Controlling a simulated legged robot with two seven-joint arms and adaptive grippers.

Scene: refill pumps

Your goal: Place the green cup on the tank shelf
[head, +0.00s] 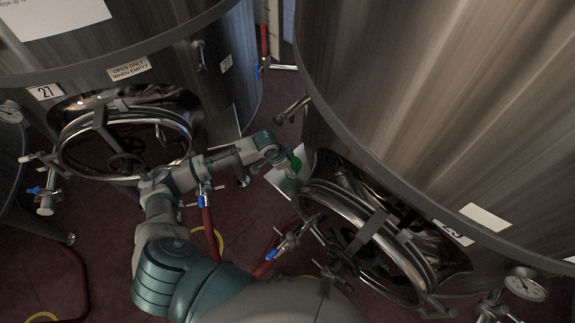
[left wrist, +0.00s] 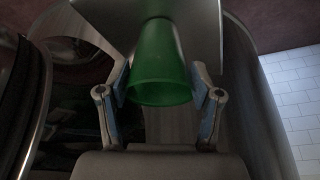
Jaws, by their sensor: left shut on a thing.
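The green cup (head: 296,164) is at the end of my left arm in the head view, small and partly hidden by the gripper. My left gripper (head: 288,165) is shut on it. In the left wrist view the green cup (left wrist: 160,72) sits between the two fingers, its wide rim towards the camera. A pale flat plate, which looks like the tank shelf (head: 281,182), shows behind and below the gripper beside the right tank. The tank shelf (left wrist: 106,20) also shows beyond the cup in the left wrist view. I cannot tell whether cup and shelf touch.
The right tank (head: 430,90) stands close to the gripper, with its open round hatch (head: 365,240) just below right. The left tank (head: 170,60) has another hatch. Valves, a gauge (head: 525,285) and red hoses (head: 212,235) are around the dark red floor.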

